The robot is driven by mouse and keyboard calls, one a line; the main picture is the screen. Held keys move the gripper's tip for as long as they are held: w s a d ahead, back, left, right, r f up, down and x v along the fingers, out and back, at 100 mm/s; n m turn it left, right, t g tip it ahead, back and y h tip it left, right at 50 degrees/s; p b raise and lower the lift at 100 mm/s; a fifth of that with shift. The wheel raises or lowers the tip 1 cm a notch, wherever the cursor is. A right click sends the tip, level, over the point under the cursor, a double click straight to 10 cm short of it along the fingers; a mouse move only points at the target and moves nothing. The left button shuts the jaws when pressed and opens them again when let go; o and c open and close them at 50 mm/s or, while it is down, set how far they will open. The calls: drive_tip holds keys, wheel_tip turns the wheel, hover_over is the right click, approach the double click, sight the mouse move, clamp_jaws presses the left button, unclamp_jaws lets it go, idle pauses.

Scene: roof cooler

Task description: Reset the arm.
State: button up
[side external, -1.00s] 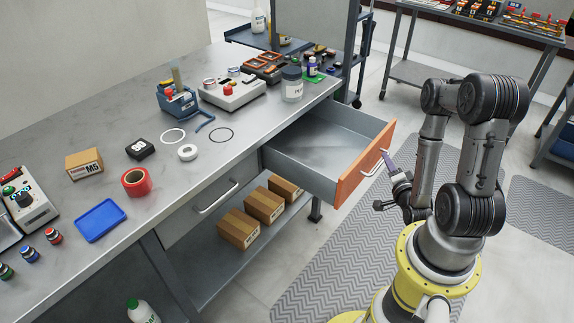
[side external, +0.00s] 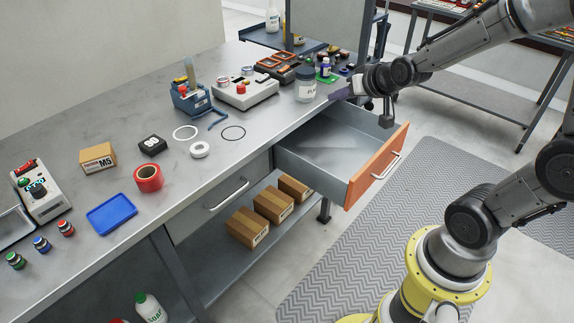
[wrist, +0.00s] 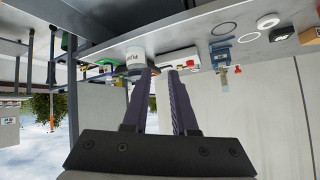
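My gripper (side external: 338,97) is raised above the far end of the workbench (side external: 108,180), close to the white jar with a grey lid (side external: 306,86). In the wrist view, where the scene is upside down, the two purple fingers of my gripper (wrist: 160,74) stand apart with nothing held between them. The jar (wrist: 137,60) lies just beyond the fingertips there; I cannot tell whether they touch it. The drawer with the orange front (side external: 377,166) is pulled out, and its visible inside is empty. My wrist hangs above the drawer's back part.
A grey box with a red button (side external: 242,92), a blue vise (side external: 192,98) and orange-framed parts (side external: 277,62) crowd the bench near my gripper. Cardboard boxes (side external: 272,205) sit on the shelf below. The floor mat (side external: 340,245) has free room.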

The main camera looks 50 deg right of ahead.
drive_tip(key=s+a+r+n+g+y, duration=0.1)
drive_tip(key=s+a+r+n+g, duration=0.1)
drive_tip(key=s+a, duration=0.4)
drive_tip(key=s+a+r+n+g+y, duration=0.2)
drive_tip(key=s+a+n, duration=0.2)
drive_tip(key=s, duration=1)
drive_tip(key=a, duration=0.2)
drive_tip(key=shift+s+a+r, duration=0.15)
drive_tip(key=shift+s+a, duration=0.15)
drive_tip(key=shift+a, duration=0.05)
